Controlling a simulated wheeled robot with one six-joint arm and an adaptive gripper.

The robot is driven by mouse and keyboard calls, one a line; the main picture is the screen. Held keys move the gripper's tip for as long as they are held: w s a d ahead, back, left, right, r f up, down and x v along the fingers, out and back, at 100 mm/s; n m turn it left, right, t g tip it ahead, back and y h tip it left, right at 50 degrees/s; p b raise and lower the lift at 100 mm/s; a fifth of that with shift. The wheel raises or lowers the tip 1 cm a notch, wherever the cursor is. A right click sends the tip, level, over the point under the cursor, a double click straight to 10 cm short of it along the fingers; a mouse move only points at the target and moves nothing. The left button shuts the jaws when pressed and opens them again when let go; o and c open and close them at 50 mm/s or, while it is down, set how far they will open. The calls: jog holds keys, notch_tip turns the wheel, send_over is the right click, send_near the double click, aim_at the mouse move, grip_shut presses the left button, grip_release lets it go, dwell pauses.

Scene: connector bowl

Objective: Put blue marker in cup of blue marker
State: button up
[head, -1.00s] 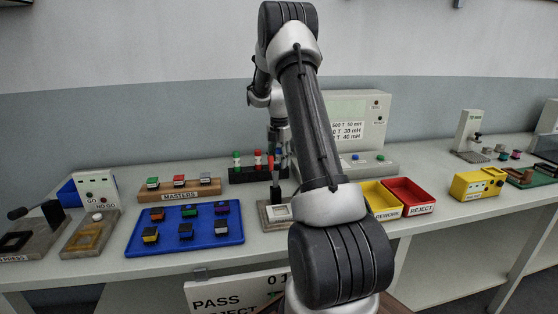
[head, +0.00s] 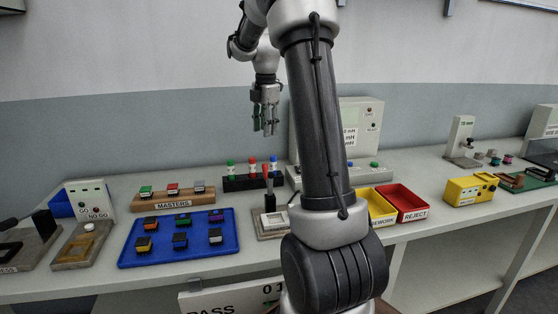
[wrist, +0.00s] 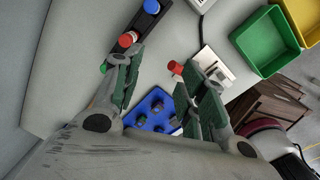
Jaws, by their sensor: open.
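The blue marker (head: 273,163) stands upright at the right end of the black rack (head: 240,184), with its lower part inside the rack. In the wrist view its blue cap (wrist: 151,6) shows at the top, at one end of the rack (wrist: 141,22). A red-capped marker (head: 252,164) and a green-capped marker (head: 230,167) stand beside it. The separate cups cannot be made out. My gripper (head: 265,130) is open and empty, pointing down above the rack and clear of the markers. Its spread fingers (wrist: 157,76) show in the wrist view.
A fixture with a dark red-topped handle (head: 270,190) stands in front of the rack. A blue tray (head: 150,262) holds several connectors, with the MASTERS block (head: 172,203) behind it. Yellow (head: 379,208) and red (head: 405,203) bins stand right.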

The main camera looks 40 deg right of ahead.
jog(key=s+a+r+m+t, duration=0.1)
jog(key=s+a+r+m, duration=0.4)
jog(key=s+a, duration=0.3)
jog(key=s+a+f+m+t, duration=0.1)
jog(key=s+a+m, duration=0.3)
jog(key=s, duration=0.6)
jog(key=s+a+f+m+t, duration=0.1)
jog(key=s+a+f+m, duration=0.2)
jog(key=s+a+m, duration=0.2)
jog(key=s+m, duration=0.3)
jog(key=s, duration=0.2)
jog(key=shift+s+m+t, duration=0.3)
jog(key=shift+s+m, duration=0.1)
